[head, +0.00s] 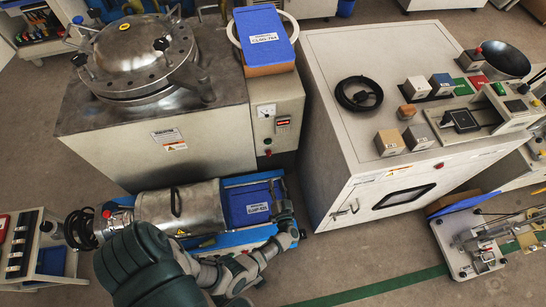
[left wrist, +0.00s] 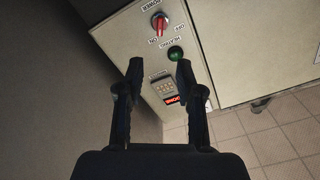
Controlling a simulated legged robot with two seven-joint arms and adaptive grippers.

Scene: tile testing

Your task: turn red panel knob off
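In the left wrist view a red knob (left wrist: 160,23) sits on a pale panel (left wrist: 122,32). Its lettering appears upside down, with POWER, ON and OFF around the knob. The knob's handle stands roughly upright in the picture, towards the ON side. My left gripper (left wrist: 158,72) is open and empty, its two fingers apart in front of the panel and clear of the knob. In the head view my left gripper (head: 278,187) is beside the blue box, below the grey control box (head: 289,142), which has a small red spot (head: 268,153) low on its front. My right gripper is not in view.
A green button (left wrist: 175,53) and a keypad unit (left wrist: 165,89) with a red display share the panel. In the head view a steel vessel (head: 138,50), a blue box (head: 247,205) and a white cabinet (head: 325,115) surround the arm. Floor is free in front of the cabinet.

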